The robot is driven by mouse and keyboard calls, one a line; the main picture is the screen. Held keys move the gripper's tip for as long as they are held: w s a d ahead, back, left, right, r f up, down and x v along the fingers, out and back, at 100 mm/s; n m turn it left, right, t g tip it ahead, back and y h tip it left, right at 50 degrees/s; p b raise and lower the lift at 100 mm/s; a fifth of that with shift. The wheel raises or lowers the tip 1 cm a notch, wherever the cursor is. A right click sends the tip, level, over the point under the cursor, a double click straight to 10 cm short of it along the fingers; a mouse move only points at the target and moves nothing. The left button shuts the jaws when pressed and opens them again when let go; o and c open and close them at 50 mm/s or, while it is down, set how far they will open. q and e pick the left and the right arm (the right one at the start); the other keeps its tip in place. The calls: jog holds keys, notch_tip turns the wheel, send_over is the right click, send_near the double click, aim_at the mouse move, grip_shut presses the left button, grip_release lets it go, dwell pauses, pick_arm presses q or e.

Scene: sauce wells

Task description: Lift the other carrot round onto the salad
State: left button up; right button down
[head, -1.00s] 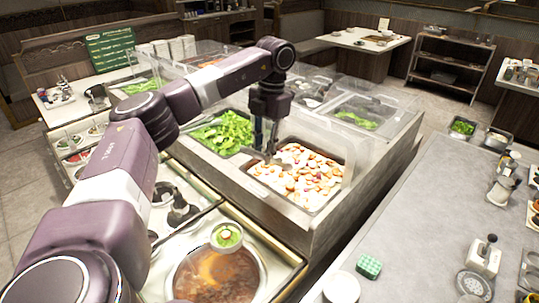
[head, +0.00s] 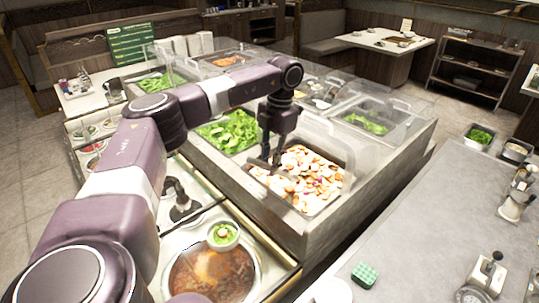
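A small bowl of green salad (head: 223,235), with a pale and reddish bit on top, sits at the back edge of a round pan of brown-red soup (head: 212,272). A tray (head: 330,205) in the counter holds many mixed slices (head: 305,176), white, orange and reddish. I cannot single out one carrot round among them. My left gripper (head: 268,163) points down at the left part of this tray, its tips at or just above the slices. Its fingers are dark and small, so I cannot tell their gap or whether they hold anything. My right gripper is out of view.
A bin of leafy greens (head: 229,132) lies left of the slices. Clear guards (head: 340,135) stand along the counter. A grey worktop (head: 430,215) at right carries a green sponge-like block (head: 365,274) and a metal press (head: 488,270). The floor aisle behind it is open.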

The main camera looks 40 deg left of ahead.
pick_arm(q)
jog(key=shift+f, duration=0.65)
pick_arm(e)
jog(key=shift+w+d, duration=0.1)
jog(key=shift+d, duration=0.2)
pick_arm(q)
jog(key=shift+s+f, duration=0.1)
jog(key=shift+f, duration=0.05)
jog(key=shift+f+b, duration=0.4)
jog(key=shift+f, duration=0.4)
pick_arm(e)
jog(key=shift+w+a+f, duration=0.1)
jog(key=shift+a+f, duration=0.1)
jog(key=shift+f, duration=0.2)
pick_arm(q)
jog(key=shift+f, duration=0.2)
jog(key=shift+f, duration=0.5)
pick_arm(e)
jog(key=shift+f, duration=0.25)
pick_arm(q)
jog(key=shift+c, duration=0.7)
